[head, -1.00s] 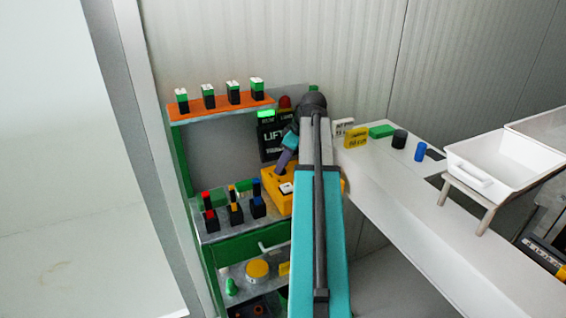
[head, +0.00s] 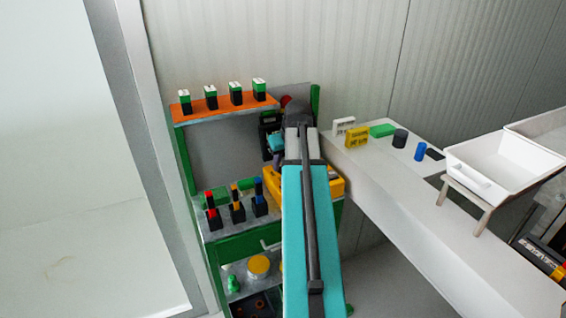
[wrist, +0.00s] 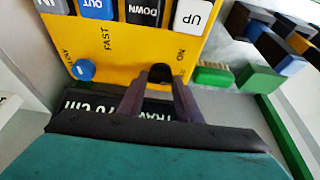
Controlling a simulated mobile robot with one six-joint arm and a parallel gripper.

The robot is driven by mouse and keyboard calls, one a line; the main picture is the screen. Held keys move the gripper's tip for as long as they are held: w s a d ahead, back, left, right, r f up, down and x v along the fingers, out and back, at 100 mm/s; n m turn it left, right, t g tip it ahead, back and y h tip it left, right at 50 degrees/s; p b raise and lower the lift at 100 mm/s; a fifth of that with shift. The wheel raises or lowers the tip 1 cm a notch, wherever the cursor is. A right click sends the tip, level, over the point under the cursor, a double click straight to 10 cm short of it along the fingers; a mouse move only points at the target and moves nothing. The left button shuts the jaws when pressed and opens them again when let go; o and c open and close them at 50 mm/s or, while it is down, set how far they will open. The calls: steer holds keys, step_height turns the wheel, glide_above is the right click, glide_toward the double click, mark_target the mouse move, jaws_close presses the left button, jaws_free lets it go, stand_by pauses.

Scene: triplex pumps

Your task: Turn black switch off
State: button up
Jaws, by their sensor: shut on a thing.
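In the wrist view a yellow control box (wrist: 120,50) fills the top middle. The black switch (wrist: 160,71) is on its lower part, near the word ON. My gripper (wrist: 160,84) has its two dark fingers on either side of the black switch, closed on it. The fingertips partly hide the switch, so its exact setting is hard to read. In the head view the yellow box (head: 330,186) is on the green shelf unit, largely behind my arm. My gripper and the switch are hidden there.
The box also carries a blue knob (wrist: 83,70) and IN, OUT, DOWN and UP buttons. A black display (wrist: 150,108) is partly covered by my gripper. Red, orange and blue-topped switches (head: 237,208) stand left of the box. A white counter (head: 400,185) is to the right.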

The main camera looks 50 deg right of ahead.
steer(key=shift+w, duration=0.1)
stand_by(0.4)
steer(key=o, duration=0.8)
steer(key=shift+c, duration=0.2)
steer(key=shift+r, duration=0.1)
steer(key=b+v, duration=0.2)
steer(key=v, duration=1.1)
steer(key=shift+r, duration=0.3)
steer(key=shift+a+r, duration=0.1)
